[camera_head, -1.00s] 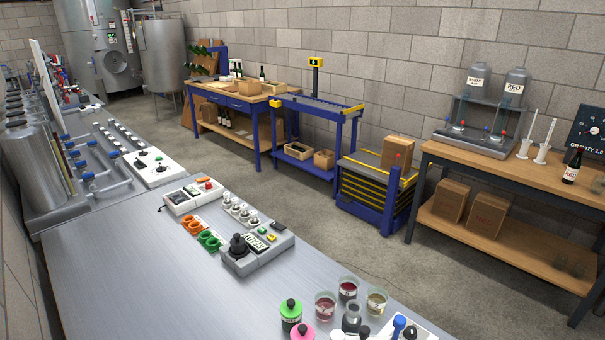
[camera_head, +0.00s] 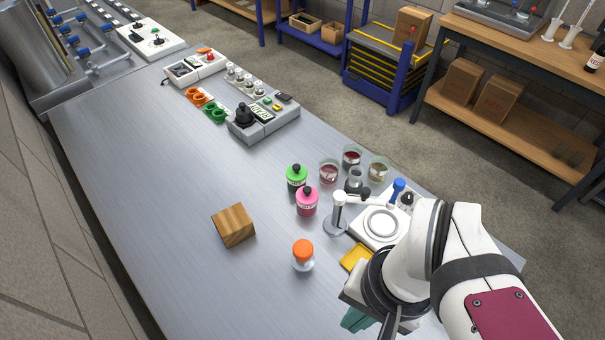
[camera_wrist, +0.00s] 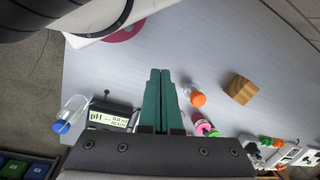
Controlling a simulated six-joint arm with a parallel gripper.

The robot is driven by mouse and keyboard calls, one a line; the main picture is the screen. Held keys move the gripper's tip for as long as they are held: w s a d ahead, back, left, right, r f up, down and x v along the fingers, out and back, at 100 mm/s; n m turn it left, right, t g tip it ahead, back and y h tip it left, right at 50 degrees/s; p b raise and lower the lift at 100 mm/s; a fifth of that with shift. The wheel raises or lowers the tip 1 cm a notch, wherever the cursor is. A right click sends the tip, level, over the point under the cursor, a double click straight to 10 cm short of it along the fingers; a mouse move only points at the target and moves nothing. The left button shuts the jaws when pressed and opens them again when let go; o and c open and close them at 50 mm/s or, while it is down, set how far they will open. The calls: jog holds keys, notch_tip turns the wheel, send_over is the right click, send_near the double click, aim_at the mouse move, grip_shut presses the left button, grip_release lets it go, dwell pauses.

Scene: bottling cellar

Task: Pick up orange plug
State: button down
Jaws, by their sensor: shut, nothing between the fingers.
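The orange plug (camera_head: 303,247) is a rounded stopper seated in the neck of a small clear glass vessel (camera_head: 304,264), upright on the steel bench. In the wrist view the orange plug (camera_wrist: 198,99) is just right of my fingers, with the glass vessel (camera_wrist: 189,89) partly visible beside it. My gripper (camera_wrist: 160,72) has two green fingers, closed together and empty. In the head view my gripper (camera_head: 356,319) shows at the bottom, right of the plug and apart from it; my wrist hides part of the fingers.
A wooden block (camera_head: 234,225) stands left of the plug. Pink (camera_head: 307,201) and green (camera_head: 296,177) bottles stand behind it. A white stand (camera_head: 337,214) and yellow pad (camera_head: 356,257) are to its right. The pH meter (camera_wrist: 108,117) shows in the wrist view. The bench's left side is clear.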

jog(key=shift+c, duration=1)
grip_release()
jog(key=n+t+h, duration=0.9)
jog(key=n+h, duration=0.3)
jog(key=n, duration=2)
send_near(303, 257)
jog(key=x, duration=1)
jog(key=w+a+x, duration=0.1)
jog(key=x, duration=0.3)
jog(key=shift+w+d+f, duration=0.15)
jog(key=shift+w+f, duration=0.15)
jog(key=shift+f, duration=0.15)
